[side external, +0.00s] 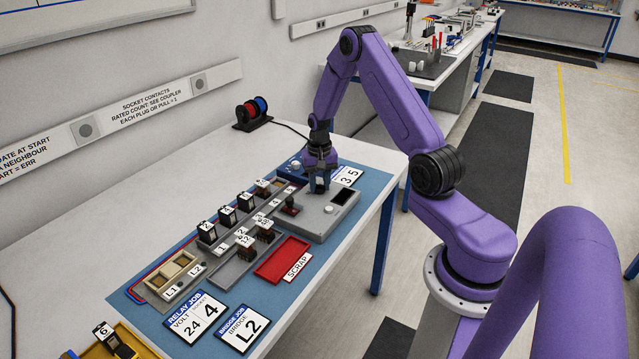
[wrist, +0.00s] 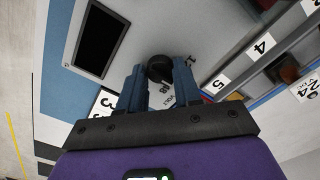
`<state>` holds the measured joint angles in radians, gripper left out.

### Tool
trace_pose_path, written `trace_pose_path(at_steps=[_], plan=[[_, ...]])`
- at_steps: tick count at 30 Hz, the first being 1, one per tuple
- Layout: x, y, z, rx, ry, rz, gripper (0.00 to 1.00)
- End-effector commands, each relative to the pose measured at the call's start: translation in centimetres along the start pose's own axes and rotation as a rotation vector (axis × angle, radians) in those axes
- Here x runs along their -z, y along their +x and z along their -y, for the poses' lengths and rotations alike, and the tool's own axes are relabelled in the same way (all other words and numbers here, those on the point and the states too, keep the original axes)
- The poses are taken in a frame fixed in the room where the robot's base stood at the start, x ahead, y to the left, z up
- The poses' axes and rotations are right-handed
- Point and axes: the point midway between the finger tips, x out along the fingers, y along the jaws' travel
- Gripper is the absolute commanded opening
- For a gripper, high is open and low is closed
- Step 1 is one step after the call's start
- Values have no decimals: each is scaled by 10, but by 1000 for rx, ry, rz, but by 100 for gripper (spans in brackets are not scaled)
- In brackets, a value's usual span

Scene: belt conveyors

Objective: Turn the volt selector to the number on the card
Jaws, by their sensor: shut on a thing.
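The relay job card (side external: 195,316) lies at the front left of the blue mat, reading VOLT 24 and a large 4. The volt selector is a round black knob (wrist: 160,67) on a grey panel, with VOLT lettering beside it in the wrist view. My gripper (wrist: 160,74) points down with its blue fingers on either side of the knob, shut on it. In the side view my gripper (side external: 319,186) stands over the grey tester box (side external: 318,222) and hides the knob. The knob's pointer setting cannot be read.
The tester's dark screen (side external: 341,197) is right of my gripper, with a lever (side external: 291,206) to its left. A relay rail (side external: 217,243), a red scrap tray (side external: 283,259) and a bridge job card (side external: 243,328) are nearby. A cable spool (side external: 252,112) stands behind.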

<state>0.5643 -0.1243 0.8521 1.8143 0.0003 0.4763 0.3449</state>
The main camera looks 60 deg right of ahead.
Motion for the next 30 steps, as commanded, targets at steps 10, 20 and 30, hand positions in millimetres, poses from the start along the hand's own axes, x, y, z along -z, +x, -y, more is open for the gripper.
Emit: trace_pose_path(at_steps=[10,20,30], plan=[[2,0,0,1,1,-6,43],[1,0,0,1,1,-2,59],[2,-37,1,2,0,-7,59]])
